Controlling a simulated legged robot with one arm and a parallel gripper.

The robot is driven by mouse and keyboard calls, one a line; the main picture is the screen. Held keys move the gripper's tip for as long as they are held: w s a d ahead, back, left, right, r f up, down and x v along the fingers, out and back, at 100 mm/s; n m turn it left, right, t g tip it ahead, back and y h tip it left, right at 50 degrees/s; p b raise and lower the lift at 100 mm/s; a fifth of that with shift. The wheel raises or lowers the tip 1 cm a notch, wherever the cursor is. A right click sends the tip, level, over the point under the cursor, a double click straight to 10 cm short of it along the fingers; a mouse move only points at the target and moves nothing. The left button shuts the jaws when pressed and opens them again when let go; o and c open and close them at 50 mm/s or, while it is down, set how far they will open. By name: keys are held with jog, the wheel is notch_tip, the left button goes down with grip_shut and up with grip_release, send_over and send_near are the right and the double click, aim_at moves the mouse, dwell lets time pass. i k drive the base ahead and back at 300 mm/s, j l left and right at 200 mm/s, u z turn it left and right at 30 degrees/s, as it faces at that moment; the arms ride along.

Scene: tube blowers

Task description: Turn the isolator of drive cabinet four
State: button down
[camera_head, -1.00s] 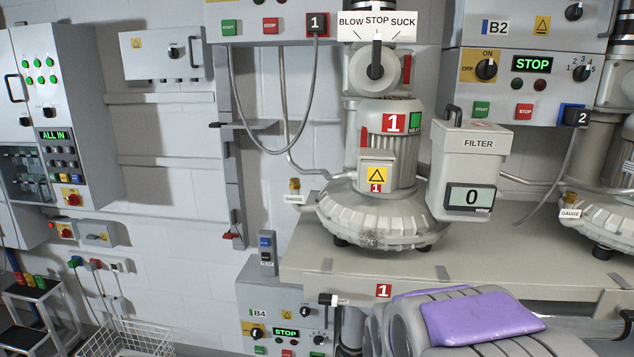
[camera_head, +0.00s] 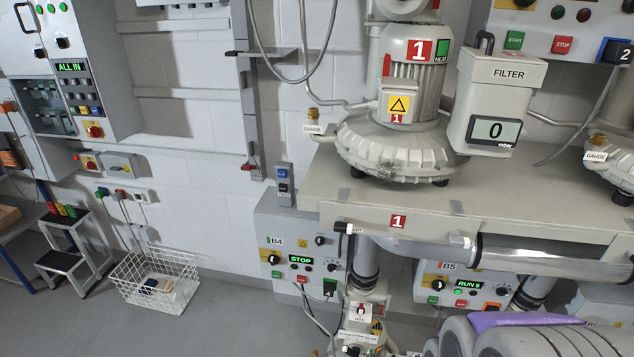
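The drive cabinet marked B4 (camera_head: 262,228) is a light grey box under the left end of the bench, left of centre. Its isolator (camera_head: 272,257) looks like a small dark rotary knob on a yellow plate at the left of its front. The knob is too small to tell its exact angle. A green-lit display (camera_head: 300,260) beside it reads STOP. Below are a green button (camera_head: 276,274) and a red button (camera_head: 303,279). Smaller black knobs sit to the right.
The bench (camera_head: 325,190) carries a blower marked 1 (camera_head: 385,150) and overhangs to the right. A pipe and valve stand (camera_head: 362,310) rise close right of B4. Cabinet B5 (camera_head: 425,285) reads RUN. A wire basket (camera_head: 160,280) stands on the floor left; floor between is clear.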

aim_at(272, 259)
jog(key=i+j+z, duration=0.1)
jog(key=z, duration=0.3)
jog(key=i+j+z, duration=0.1)
jog(key=j+z, duration=0.25)
jog(key=i+j+z, duration=0.15)
jog(key=j, duration=0.8)
jog(key=i+j+z, duration=0.2)
jog(key=j, duration=0.8)
jog(key=j+z, duration=0.15)
jog(key=j, duration=0.8)
jog(key=i+j, duration=0.1)
jog(key=j, duration=0.75)
jog(key=k+l+z, duration=0.15)
jog(key=k+l, duration=0.65)
jog(key=k, duration=0.1)
